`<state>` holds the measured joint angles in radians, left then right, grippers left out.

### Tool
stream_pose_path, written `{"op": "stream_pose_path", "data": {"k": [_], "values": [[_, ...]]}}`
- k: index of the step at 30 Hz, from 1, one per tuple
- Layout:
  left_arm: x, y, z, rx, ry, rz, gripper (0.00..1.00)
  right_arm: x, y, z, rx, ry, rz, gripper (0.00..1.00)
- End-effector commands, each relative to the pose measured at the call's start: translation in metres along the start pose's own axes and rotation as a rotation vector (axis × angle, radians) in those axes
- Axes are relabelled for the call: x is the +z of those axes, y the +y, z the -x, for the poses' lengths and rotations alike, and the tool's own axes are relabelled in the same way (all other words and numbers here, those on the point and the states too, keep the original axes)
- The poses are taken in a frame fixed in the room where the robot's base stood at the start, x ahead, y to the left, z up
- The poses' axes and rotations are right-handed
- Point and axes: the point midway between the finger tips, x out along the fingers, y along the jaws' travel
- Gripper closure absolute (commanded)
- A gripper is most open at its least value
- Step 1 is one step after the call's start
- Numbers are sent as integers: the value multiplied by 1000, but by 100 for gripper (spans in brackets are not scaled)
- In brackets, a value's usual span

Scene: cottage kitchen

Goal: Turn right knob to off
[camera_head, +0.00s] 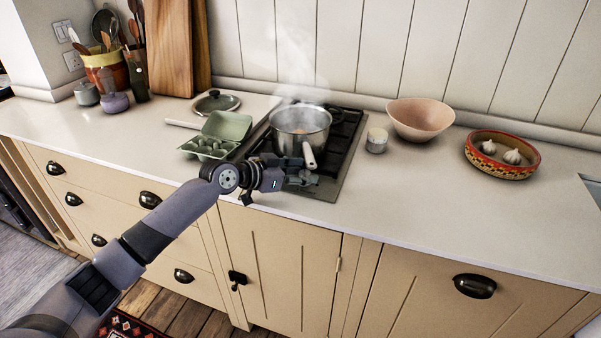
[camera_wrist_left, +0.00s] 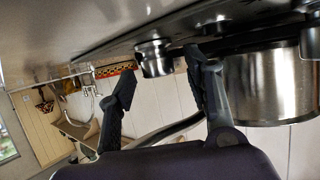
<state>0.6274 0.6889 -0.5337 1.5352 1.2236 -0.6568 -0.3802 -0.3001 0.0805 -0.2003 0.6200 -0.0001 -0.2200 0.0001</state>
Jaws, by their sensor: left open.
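The steel gas hob (camera_head: 342,165) is set in the white counter, with a steaming metal pot (camera_head: 300,130) on it. My left gripper (camera_head: 298,168) is over the hob's front edge, just in front of the pot and by its pale handle (camera_head: 308,156). It mostly hides the hob's control area in the head view. In the left wrist view, which looks upside down, the left gripper (camera_wrist_left: 162,72) has its fingers apart. A metal knob (camera_wrist_left: 155,57) shows between and just beyond the fingertips; contact cannot be told. Its setting is not readable. My right gripper is out of view.
A green egg carton (camera_head: 222,134) and a lidded pan (camera_head: 215,102) lie left of the hob. A small jar (camera_head: 376,141), a pink bowl (camera_head: 420,118) and a painted dish with garlic (camera_head: 502,170) stand right. The front right counter is clear.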

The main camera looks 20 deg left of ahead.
Motion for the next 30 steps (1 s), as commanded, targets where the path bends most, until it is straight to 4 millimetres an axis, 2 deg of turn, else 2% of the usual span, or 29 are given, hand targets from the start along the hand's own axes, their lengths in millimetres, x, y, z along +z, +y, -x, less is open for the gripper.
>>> {"op": "stream_pose_path", "data": {"k": [5, 8, 21, 25, 30], "values": [[1, 0, 2, 0, -1, 0, 54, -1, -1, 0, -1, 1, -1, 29], [1, -1, 12, -1, -1, 0, 54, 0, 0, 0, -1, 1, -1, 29], [2, -1, 99, -1, -5, -1, 54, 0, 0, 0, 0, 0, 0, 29], [1, 0, 113, -1, -1, 1, 54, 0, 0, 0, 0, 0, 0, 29], [1, 0, 120, 0, -1, 0, 54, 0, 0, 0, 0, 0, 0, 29]]}}
